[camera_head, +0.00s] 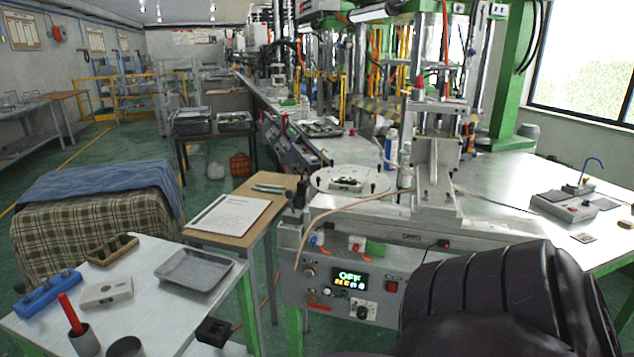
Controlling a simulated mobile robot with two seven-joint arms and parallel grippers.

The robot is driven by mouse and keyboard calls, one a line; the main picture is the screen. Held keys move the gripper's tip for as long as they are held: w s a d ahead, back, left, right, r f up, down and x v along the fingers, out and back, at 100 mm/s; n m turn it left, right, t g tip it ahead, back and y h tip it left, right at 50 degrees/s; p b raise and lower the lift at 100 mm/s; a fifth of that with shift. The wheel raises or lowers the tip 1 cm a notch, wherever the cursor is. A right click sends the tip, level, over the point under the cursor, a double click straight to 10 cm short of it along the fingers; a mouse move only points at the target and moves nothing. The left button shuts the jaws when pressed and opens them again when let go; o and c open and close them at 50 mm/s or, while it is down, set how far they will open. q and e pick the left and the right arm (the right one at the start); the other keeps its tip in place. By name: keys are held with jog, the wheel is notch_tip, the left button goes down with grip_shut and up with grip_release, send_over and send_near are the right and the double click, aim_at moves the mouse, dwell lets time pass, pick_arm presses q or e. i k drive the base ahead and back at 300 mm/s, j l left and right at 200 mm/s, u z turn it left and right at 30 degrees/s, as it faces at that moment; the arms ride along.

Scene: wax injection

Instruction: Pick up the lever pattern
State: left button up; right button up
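A small dark green piece (347,182), which may be the lever pattern, lies in a light metal die on the round plate (322,181) of the wax injection machine (340,285). It is too small to make out its shape. An upright metal column stands just to the right of the plate. Neither of my grippers shows in the head view.
A white table (150,325) at front left holds a grey metal tray (194,269), a metal block (106,292), a blue block, a wooden box and two cups. A clipboard (228,214) lies on a wooden stand. A black padded chair (490,300) blocks the front right.

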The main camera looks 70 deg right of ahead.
aim_at(343, 180)
jog(key=z, duration=2.3)
jog(key=i+z, duration=0.7)
jog(key=i+j+z, duration=0.35)
jog(key=k+l, duration=0.1)
jog(key=l, duration=0.05)
